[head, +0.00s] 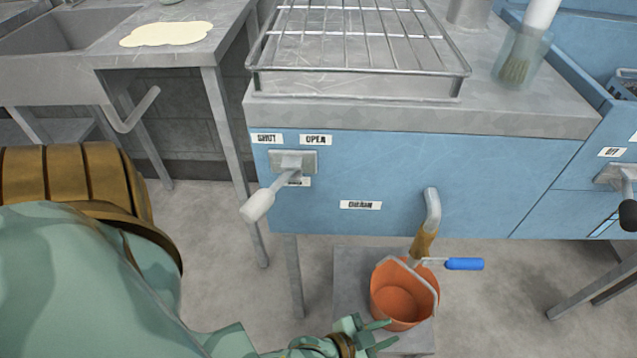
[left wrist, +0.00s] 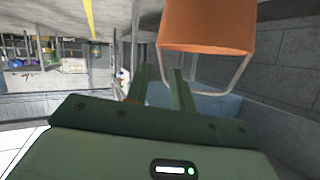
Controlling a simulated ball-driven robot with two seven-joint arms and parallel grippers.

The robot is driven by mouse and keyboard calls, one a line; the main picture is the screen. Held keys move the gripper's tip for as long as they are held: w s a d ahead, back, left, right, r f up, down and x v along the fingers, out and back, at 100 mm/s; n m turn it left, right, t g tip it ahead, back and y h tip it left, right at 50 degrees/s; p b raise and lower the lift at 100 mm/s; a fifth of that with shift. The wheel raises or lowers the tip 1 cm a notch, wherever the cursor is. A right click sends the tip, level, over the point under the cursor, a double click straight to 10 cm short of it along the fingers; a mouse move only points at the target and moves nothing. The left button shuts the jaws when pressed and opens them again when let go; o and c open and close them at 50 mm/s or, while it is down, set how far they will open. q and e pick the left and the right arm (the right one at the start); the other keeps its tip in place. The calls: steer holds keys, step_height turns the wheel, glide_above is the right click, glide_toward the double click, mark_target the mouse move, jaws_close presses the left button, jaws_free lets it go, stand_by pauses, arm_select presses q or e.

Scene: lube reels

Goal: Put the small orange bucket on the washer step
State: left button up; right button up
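The small orange bucket (head: 392,300) stands upright and empty-looking below the drain spout (head: 432,208) of the blue washer. In the left wrist view, the bucket (left wrist: 207,30) is beyond the open fingers (left wrist: 162,80), above and right. My right gripper is not in view.
A grey lever (head: 262,202) sticks out of the washer's blue front near the SHUT and OPEN labels. A table leg (head: 294,275) stands left of the step. Bare floor lies left.

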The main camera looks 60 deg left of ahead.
arm_select(q)
steer(key=s+a+f+m+g, duration=0.25)
steer(key=s+f+g, duration=0.3)
steer(key=s, duration=0.45)
steer(key=s+a+g+y, duration=0.1)
steer(key=s+a+g, duration=0.1)
steer(key=s+a, duration=0.2)
steer(key=s+a+f+g+y, duration=0.1)
steer(key=s+a+g+y, duration=0.1)
steer(key=s, duration=0.9)
steer(key=s+a+g+y, duration=0.2)
steer(key=s+a+g, duration=0.2)
steer(key=s+a, duration=0.2)
steer(key=shift+s+a+f+m, duration=0.25)
steer(key=shift+s+f+m, duration=0.15)
steer(key=shift+s, duration=0.5)
